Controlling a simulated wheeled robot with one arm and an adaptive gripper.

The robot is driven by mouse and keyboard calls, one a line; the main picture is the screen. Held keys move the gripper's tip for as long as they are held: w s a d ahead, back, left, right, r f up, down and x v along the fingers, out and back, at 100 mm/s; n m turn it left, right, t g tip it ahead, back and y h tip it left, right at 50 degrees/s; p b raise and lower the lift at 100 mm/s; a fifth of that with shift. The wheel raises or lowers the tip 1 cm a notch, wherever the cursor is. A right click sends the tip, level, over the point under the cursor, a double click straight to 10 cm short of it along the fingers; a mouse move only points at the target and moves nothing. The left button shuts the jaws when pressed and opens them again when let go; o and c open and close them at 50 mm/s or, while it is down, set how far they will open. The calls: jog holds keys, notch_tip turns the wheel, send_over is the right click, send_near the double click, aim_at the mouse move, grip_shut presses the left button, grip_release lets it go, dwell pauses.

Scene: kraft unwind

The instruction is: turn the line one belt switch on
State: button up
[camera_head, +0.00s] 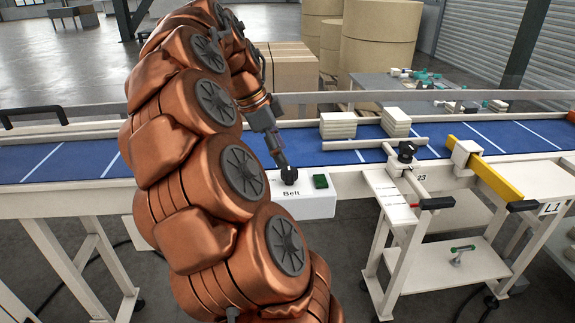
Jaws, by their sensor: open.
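The belt switch is a black rotary knob (289,176) on a white box labelled "Belt" (308,207), fixed at the front edge of the conveyor. A dark green square button or lamp (320,181) sits on the same box, right of the knob. My gripper (284,166) is at the end of my copper arm, pointing down at the knob. Its fingertips are at or just above the knob; I cannot tell whether they touch it. The jaws are open, though the fingers are small and overlap the knob. The knob's setting cannot be read.
The blue conveyor belt (62,162) runs across behind the box. Stacks of pale boards (338,125) stand on it. A yellow bar (487,174) and a white bracket with a black knob (406,151) are to the right. Cartons (288,66) and kraft rolls (380,40) stand behind.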

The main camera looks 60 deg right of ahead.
aim_at(289, 171)
jog(key=shift+p+x, duration=0.35)
jog(key=shift+x, duration=2.2)
jog(key=c, duration=1.1)
